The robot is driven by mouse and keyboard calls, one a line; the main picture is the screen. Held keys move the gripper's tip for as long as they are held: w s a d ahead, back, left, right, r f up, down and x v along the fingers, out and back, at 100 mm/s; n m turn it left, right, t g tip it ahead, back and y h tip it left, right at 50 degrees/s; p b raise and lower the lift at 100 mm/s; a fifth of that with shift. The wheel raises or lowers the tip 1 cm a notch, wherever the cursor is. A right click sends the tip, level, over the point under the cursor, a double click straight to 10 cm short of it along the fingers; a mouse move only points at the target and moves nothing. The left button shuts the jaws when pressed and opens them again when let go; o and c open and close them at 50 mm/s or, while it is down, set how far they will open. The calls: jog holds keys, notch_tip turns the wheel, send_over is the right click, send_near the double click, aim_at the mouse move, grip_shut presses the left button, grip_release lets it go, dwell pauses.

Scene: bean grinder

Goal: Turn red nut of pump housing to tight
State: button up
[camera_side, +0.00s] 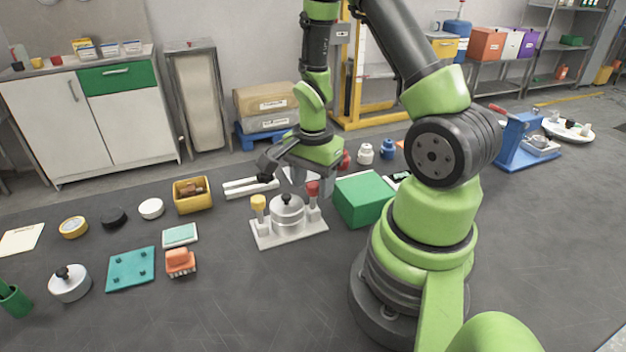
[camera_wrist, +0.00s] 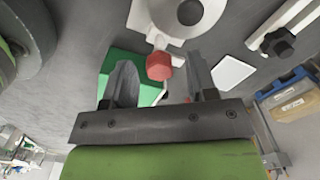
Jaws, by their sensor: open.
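The pump housing (camera_side: 289,216) is a round metal body with a black knob on a pale base plate. A yellow nut (camera_side: 258,202) tops its left post and the red nut (camera_side: 313,188) tops its right post. My gripper (camera_side: 297,180) is open, pointing down over the housing. In the wrist view, the red nut (camera_wrist: 159,66) shows in the gap between the two fingertips (camera_wrist: 160,62), clear of both. The housing (camera_wrist: 150,18) lies beyond it at the top of that view. I cannot tell how tight the nut is.
A green box (camera_side: 362,200) stands close to the right of the housing. A pale slotted bar (camera_side: 240,188) and a yellow bin (camera_side: 192,195) lie to the left. A teal plate (camera_side: 131,269) and an orange block (camera_side: 180,262) are at front left. The front middle of the table is clear.

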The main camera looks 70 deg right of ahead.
jog(key=shift+c, duration=0.5)
jog(key=c, duration=0.8)
jog(key=shift+c, duration=0.2)
jog(key=shift+n, duration=0.3)
jog(key=n, duration=0.3)
jog(key=shift+n, duration=0.3)
jog(key=n, duration=0.4)
jog(key=shift+n, duration=0.3)
jog(key=n, duration=0.4)
jog(key=shift+n, duration=2.5)
